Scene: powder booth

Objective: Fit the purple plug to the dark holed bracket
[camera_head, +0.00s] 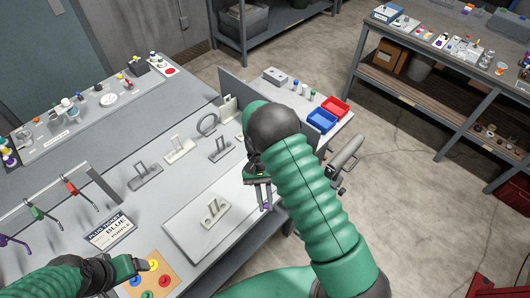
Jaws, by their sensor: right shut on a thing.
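My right gripper (262,190) points down beside the right end of the pale board on the bench. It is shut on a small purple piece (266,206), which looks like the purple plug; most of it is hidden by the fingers. A darker grey bracket (145,179) stands on the bench left of centre, and another grey bracket (221,152) stands nearer my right arm. I cannot tell which is the dark holed one. My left gripper (139,266) is low at the left, beside a wooden board of coloured plugs (162,263); its opening is unclear.
A pale bracket (214,212) stands on the white board (188,228). Another pale bracket (180,150) and a grey ring (207,124) are farther back. A plug ticket (110,231) reads blue and purple. Red (335,107) and blue (321,120) bins sit behind my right arm.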

